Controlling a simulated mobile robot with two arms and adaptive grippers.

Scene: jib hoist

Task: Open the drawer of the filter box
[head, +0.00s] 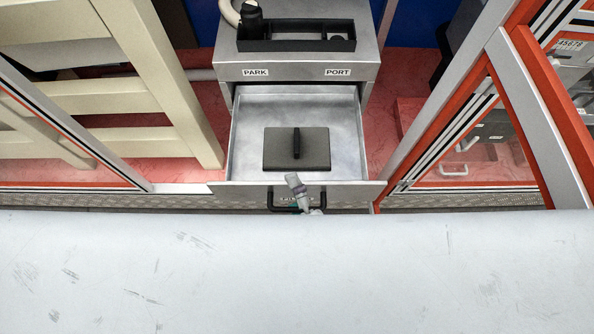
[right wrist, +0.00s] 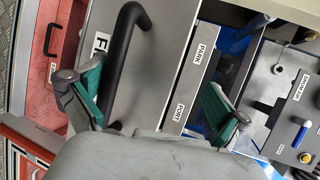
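The grey metal filter box (head: 295,72) stands at the back centre in the head view, with PARK and PORT labels. Its drawer (head: 345,130) is pulled well out, and a dark plate with a raised grip (head: 315,150) lies inside. The black bar handle (head: 272,199) is on the drawer front and shows large in the right wrist view (right wrist: 127,70). My right gripper (head: 302,198) is at this handle, partly hidden below. In the right wrist view its green-padded fingers (right wrist: 155,102) are wide apart, with the bar between them. My left gripper is not in view.
A black tray (head: 297,45) with a hose fitting sits on the box top. Cream rails (head: 165,90) stand at left and an orange-edged frame (head: 455,100) at right. A control panel (right wrist: 297,105) shows in the right wrist view. A pale scuffed surface hides the lower head view.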

